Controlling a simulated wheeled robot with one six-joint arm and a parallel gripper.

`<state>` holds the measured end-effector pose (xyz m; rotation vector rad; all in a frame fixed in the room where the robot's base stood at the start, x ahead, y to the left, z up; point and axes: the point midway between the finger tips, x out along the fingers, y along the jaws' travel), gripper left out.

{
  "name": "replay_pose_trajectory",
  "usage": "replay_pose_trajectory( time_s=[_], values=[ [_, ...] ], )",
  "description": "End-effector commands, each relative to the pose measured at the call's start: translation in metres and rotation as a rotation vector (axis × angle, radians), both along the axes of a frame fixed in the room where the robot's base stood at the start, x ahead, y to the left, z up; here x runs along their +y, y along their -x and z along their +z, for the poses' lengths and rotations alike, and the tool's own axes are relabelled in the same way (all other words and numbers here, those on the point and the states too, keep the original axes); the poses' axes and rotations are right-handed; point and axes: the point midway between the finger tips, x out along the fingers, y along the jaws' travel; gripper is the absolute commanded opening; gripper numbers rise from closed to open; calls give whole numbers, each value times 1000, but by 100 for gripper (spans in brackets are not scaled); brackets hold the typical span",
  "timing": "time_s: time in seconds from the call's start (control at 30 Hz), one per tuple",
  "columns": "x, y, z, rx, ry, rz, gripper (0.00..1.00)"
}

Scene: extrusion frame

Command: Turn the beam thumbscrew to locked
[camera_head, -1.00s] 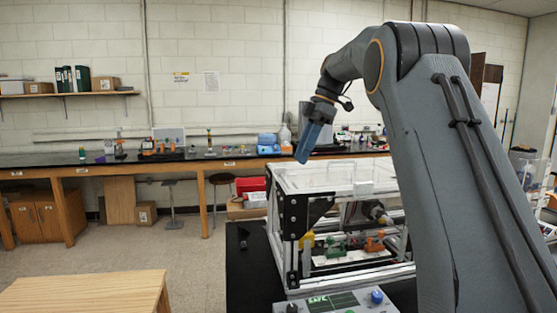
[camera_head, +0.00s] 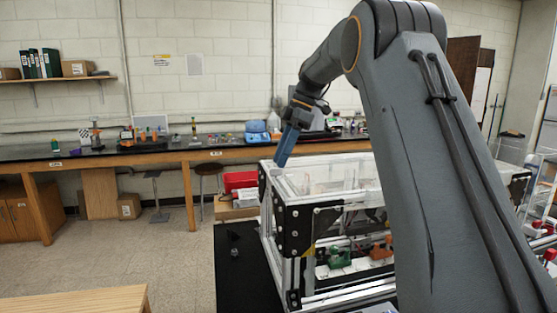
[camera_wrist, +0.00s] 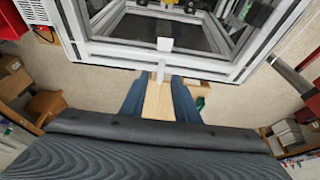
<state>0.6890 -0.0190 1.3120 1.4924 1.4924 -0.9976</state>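My gripper (camera_head: 284,160) points down with blue fingers at the near left top corner of the extrusion frame (camera_head: 294,232) in the head view. In the wrist view my gripper (camera_wrist: 160,82) shows two blue fingers apart, with a gap between them. A small white block (camera_wrist: 165,44) stands at the frame's top beam (camera_wrist: 110,52), ahead of the fingertips. A short white piece lies below it, toward the gap. I cannot tell whether either is the beam thumbscrew, nor its lock state. Contact between the fingers and the frame cannot be made out.
Green (camera_head: 338,259) and orange (camera_head: 380,249) parts sit inside the frame. A wooden table (camera_head: 75,303) is at front left. A long bench (camera_head: 150,152) with tools runs along the back wall. Floor is open at left; my arm hides much of the right.

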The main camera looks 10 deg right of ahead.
Motion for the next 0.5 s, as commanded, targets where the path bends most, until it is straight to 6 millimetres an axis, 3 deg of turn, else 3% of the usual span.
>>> replay_pose_trajectory(
  time_s=[0.2, 0.5],
  values=[
    [9, 0, -20, 1, 0, 1, 28],
    [10, 0, -25, 0, 0, 1, 28]
  ],
)
